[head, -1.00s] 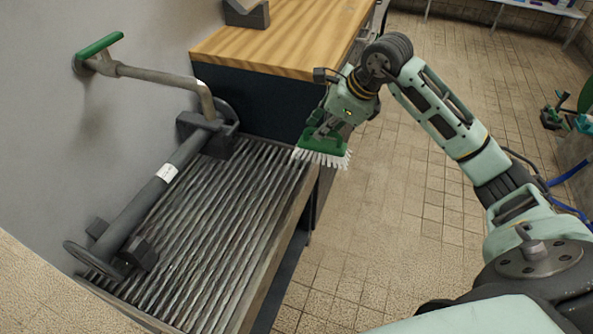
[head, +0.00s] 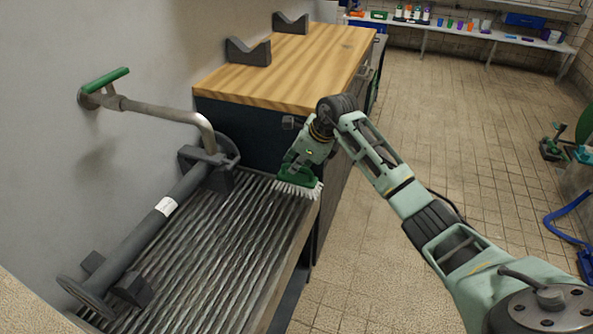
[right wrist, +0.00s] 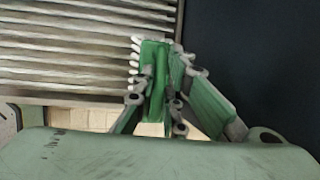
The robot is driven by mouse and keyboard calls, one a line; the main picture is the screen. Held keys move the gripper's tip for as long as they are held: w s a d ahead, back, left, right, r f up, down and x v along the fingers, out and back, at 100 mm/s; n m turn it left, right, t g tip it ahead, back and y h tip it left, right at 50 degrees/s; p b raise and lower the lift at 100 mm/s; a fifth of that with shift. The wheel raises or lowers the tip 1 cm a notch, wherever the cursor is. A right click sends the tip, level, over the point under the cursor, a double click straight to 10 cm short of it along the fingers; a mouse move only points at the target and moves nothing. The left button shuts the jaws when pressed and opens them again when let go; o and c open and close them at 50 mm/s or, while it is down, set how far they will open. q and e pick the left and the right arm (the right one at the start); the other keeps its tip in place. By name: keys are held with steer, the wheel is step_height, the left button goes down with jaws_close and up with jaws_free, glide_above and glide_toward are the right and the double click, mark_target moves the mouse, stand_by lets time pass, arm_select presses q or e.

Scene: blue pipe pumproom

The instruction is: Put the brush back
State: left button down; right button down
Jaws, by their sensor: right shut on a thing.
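The brush (head: 297,184) has a green body and white bristles that point down. My right gripper (head: 300,167) is shut on it and holds it over the right edge of the ribbed metal rack (head: 205,245), near the dark cabinet. I cannot tell whether the bristles touch the rack. The right wrist view shows the green brush (right wrist: 155,75) between the fingers (right wrist: 160,95), with white bristle tips to the left of it. My left gripper is not in view.
A grey flanged pipe (head: 160,215) lies along the rack's left side. A tap with a green handle (head: 105,80) sticks out of the wall. Behind stands a wooden-topped cabinet (head: 285,80) with grey V-blocks (head: 248,52). The tiled floor (head: 460,110) at right is largely clear.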

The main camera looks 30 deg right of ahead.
mark_target(300, 169)
steer(key=shift+f, duration=1.3)
steer(key=shift+f+b, duration=0.4)
steer(key=c, duration=1.9)
jaws_free()
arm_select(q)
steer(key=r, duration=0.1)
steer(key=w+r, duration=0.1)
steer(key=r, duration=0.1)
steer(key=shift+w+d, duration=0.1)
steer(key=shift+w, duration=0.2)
arm_select(e)
steer(key=shift+o, duration=0.5)
